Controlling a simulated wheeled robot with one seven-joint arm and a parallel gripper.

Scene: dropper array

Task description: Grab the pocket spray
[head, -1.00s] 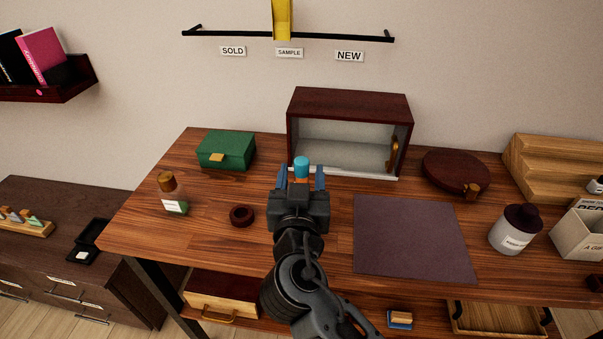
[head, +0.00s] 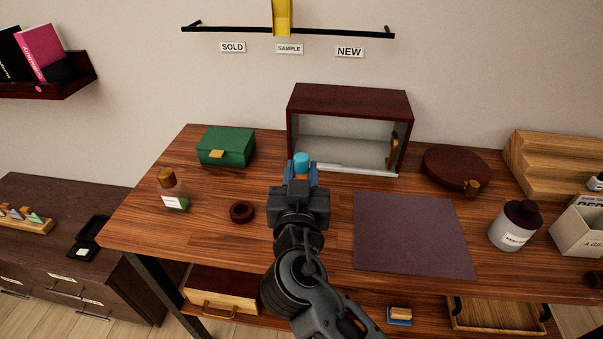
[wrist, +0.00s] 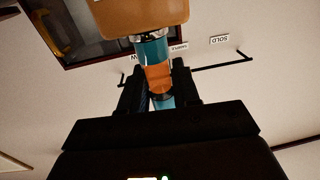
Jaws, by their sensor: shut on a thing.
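The pocket spray (head: 302,160) shows a teal top with orange below it, at the middle of the head view in front of the open cabinet. My gripper (head: 302,173) has its fingers close against both sides of it. In the wrist view the spray (wrist: 157,76) is a teal and orange cylinder between the dark fingers of my gripper (wrist: 157,90). A tan rounded piece (wrist: 140,14) adjoins its upper end in that view; I cannot tell whether it is part of the spray. The spray's lower end is hidden behind my gripper in the head view.
An open-fronted dark red cabinet (head: 350,101) stands behind. A green box (head: 226,147), green bottle (head: 172,193) and brown ring (head: 242,212) are to the left. A purple mat (head: 412,235), round brown box (head: 455,168) and white bottle (head: 514,227) are to the right.

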